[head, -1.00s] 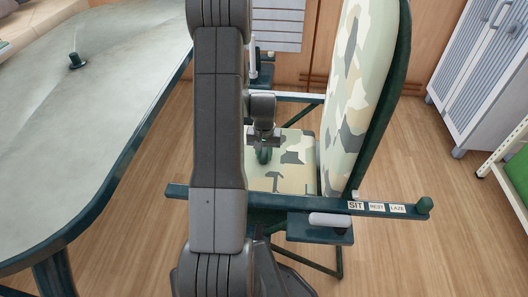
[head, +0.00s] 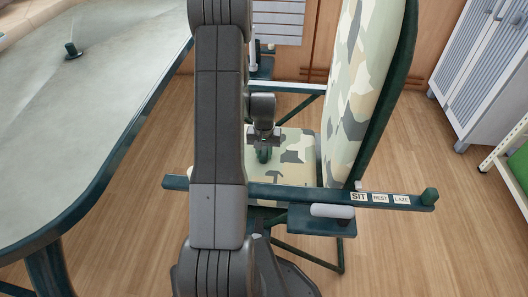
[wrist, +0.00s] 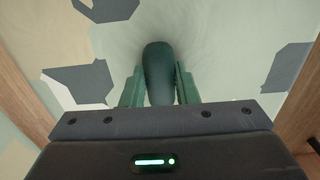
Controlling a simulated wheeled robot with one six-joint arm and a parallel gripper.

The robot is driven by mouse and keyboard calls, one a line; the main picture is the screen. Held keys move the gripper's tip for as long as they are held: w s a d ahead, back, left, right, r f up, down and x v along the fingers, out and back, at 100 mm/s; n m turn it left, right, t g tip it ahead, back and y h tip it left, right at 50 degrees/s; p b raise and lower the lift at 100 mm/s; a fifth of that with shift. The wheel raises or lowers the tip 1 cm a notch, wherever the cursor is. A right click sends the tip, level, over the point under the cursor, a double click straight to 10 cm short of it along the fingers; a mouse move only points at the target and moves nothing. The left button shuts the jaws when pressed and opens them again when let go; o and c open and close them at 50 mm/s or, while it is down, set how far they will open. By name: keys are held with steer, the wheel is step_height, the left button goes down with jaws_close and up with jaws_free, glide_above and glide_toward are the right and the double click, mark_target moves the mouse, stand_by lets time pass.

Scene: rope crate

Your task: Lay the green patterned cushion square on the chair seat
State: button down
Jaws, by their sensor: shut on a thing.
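The camouflage-patterned green cushion (head: 290,172) is at the chair's seat, partly hidden by my arm and the near side bar. Whether it rests on the seat or hangs just above it, I cannot tell. In the wrist view the cushion (wrist: 215,45) fills most of the picture, with its dark green grip knob (wrist: 158,72) between my fingers. My gripper (head: 264,148) is shut on this knob; its fingers also show in the wrist view (wrist: 160,90). The chair (head: 408,75) has a tall back in similar camouflage, just right of the cushion. The seat surface is hidden.
A dark green side bar (head: 300,194) labelled SIT, REST, LAZE crosses in front of the cushion, with a small grey pad (head: 332,211) below it. A large table (head: 90,120) stands left.

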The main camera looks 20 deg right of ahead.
steer(key=shift+f+b, duration=0.3)
steer(key=shift+f, duration=0.1)
steer(key=c, duration=1)
jaws_free()
steer(key=shift+c, duration=0.2)
step_height(320, 180, up, 14)
steer(key=p, duration=0.3)
steer(key=shift+p, duration=0.3)
steer(key=shift+f, duration=0.1)
